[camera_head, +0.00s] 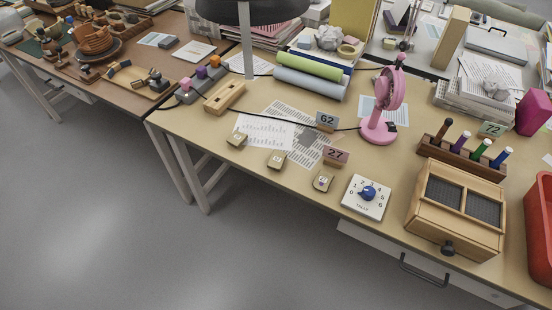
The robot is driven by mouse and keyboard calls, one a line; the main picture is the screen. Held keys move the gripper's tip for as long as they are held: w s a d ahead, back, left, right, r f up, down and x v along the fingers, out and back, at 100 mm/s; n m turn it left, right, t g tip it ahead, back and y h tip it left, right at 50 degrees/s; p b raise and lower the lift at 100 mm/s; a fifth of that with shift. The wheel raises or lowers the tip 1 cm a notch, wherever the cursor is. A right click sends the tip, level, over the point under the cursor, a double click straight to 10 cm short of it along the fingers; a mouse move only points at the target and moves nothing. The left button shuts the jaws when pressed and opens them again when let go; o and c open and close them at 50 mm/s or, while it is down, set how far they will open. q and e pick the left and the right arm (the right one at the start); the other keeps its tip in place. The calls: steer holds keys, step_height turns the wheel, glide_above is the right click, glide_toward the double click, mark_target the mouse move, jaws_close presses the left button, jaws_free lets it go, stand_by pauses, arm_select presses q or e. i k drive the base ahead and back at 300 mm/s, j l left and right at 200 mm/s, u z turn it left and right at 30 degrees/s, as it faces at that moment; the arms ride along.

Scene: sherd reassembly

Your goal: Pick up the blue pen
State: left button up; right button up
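The blue pen (501,159) stands upright, slightly tilted, in a dark wooden pen rack (452,158) on the right part of the tan table. It is at the rack's right end, its lower part hidden in the rack. A green pen (481,150), a purple pen (461,142) and a brown pen (441,130) stand to its left in the same rack. Neither of my grippers shows in the head view.
A wooden box with two dark mesh panels (467,201) sits in front of the rack. A card marked 72 (491,129) stands behind it. A red bin (539,225) is at the right edge, a pink fan (383,105) to the left, and a tally dial (366,196) near the front edge.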

mark_target(508, 151)
steer(key=z, duration=1.6)
